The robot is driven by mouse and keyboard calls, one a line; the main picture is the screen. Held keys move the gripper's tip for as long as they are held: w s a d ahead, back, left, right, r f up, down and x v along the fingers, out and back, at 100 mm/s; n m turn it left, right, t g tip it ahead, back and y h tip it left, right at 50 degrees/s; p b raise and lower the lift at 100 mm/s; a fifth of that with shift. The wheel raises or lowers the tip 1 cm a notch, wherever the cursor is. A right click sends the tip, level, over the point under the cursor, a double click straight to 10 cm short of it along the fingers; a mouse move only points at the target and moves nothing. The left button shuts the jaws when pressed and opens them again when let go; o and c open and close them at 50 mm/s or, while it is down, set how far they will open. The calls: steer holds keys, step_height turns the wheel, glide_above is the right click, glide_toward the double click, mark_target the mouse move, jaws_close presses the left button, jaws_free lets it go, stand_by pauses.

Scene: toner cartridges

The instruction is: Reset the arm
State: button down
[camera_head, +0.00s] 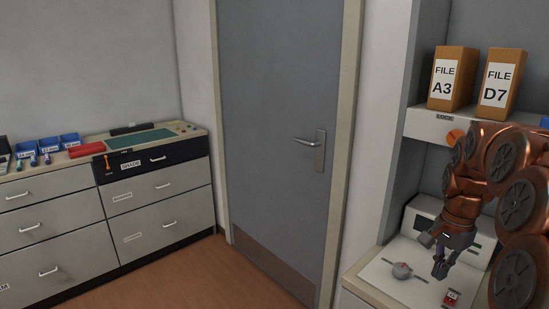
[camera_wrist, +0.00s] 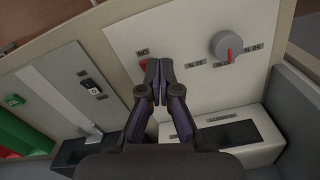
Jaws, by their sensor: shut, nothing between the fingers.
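My copper-coloured arm reaches down at the right of the head view. My gripper (camera_head: 440,268) hangs over a pale control panel (camera_head: 383,277), fingers pointing down. In the wrist view my gripper (camera_wrist: 158,62) is shut and empty, its two dark fingertips together.
A white device (camera_head: 422,215) stands behind the panel. Two file boxes, A3 (camera_head: 452,77) and D7 (camera_head: 500,82), stand on a shelf above. A closed grey door (camera_head: 275,130) is in the middle. Drawers (camera_head: 150,195) with blue bins (camera_head: 48,145) are at the left. The floor before the door is clear.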

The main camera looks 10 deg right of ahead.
steer(key=s+a+r+n+p, duration=0.1)
steer(key=s+a+n, duration=0.3)
steer(key=a, duration=0.7)
steer(key=s+a+f+n+p, duration=0.1)
steer(key=s+a+n, duration=0.4)
steer(key=s+a, duration=0.2)
steer(key=s+a+f+n+g+p, duration=0.1)
steer(key=s+a+n, duration=0.4)
steer(key=s, duration=0.7)
steer(key=a+f, duration=0.1)
steer(key=a, duration=0.1)
steer(key=shift+s+a+g, duration=0.2)
steer(key=shift+a+g, duration=0.1)
steer(key=shift+a, duration=0.05)
steer(key=shift+f, duration=0.1)
